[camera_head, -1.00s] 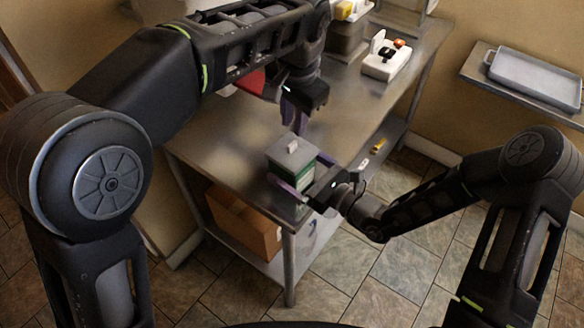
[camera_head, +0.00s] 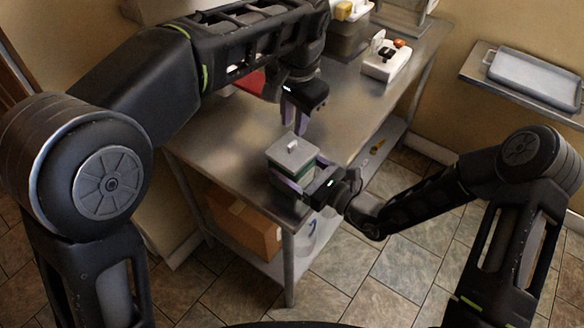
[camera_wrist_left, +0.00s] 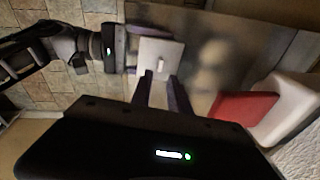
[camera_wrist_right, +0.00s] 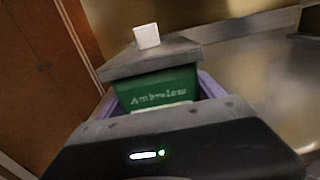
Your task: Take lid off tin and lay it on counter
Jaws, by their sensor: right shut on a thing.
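The green tin (camera_head: 283,183) stands upright at the near corner of the metal counter, with its grey lid (camera_head: 291,155) on top. A small white knob (camera_head: 292,147) sits in the middle of the lid. The right wrist view shows the green side of the tin (camera_wrist_right: 158,92) with lettering, between my purple fingers. My right gripper (camera_head: 290,187) is shut on the tin's sides below the lid. My left gripper (camera_head: 294,127) is open and empty, above and behind the lid; in the left wrist view its fingers (camera_wrist_left: 162,92) point toward the lid (camera_wrist_left: 160,56).
The counter (camera_head: 222,135) is bare left of the tin. A red item (camera_wrist_left: 243,107) lies near a white container (camera_wrist_left: 290,108). A white device (camera_head: 386,62) is at the back. A cardboard box (camera_head: 243,222) sits on the lower shelf. A tray (camera_head: 533,78) rests on a wall shelf.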

